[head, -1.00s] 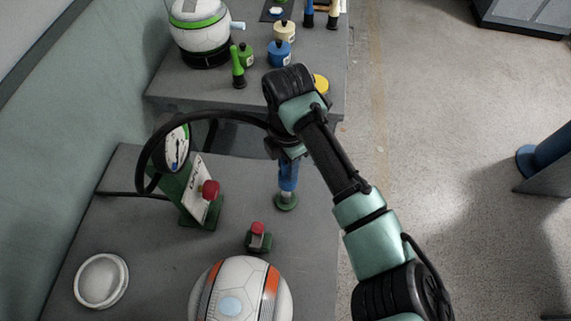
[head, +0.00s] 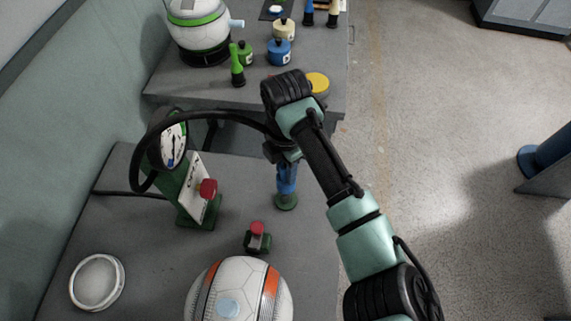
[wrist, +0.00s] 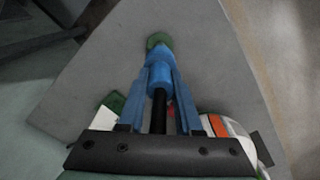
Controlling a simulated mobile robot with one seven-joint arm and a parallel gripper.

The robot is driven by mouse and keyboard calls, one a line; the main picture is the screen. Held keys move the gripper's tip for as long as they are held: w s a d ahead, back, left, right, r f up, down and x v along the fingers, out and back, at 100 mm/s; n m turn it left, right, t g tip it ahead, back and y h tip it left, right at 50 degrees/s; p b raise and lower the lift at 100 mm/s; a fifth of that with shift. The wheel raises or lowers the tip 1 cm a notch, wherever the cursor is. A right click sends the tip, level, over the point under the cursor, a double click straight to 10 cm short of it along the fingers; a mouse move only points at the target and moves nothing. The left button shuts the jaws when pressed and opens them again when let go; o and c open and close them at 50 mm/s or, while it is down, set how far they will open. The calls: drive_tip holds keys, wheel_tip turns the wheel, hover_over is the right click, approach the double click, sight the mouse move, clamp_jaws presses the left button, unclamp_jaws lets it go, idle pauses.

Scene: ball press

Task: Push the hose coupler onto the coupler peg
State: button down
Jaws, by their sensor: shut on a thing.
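The blue hose coupler (head: 286,180) is upright at the end of the black hose (head: 208,117). In the head view its lower end meets the green base of the coupler peg (head: 286,202), and the peg's shaft is hidden. In the wrist view the coupler (wrist: 159,74) lines up with the green peg base (wrist: 158,41). My gripper (wrist: 161,88) is shut on the coupler, one blue finger on each side. In the head view my gripper (head: 285,158) is partly hidden behind the wrist.
A green gauge stand (head: 190,195) with a red knob is left of the peg. A small red-topped block (head: 257,238), a white and orange ball (head: 240,292) and a white ring dish (head: 97,282) stand nearer.

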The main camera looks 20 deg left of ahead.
sight(286, 184)
drive_tip(key=shift+f+b, duration=0.8)
drive_tip(key=shift+f, duration=0.75)
drive_tip(key=shift+f+b, duration=1)
drive_tip(key=shift+f, duration=1.15)
idle(0.7)
drive_tip(key=c, duration=0.5)
unclamp_jaws()
drive_tip(key=shift+r, duration=0.1)
wheel_tip(286, 184, up, 13)
drive_tip(key=shift+f+b, duration=0.1)
drive_tip(key=shift+b, duration=0.25)
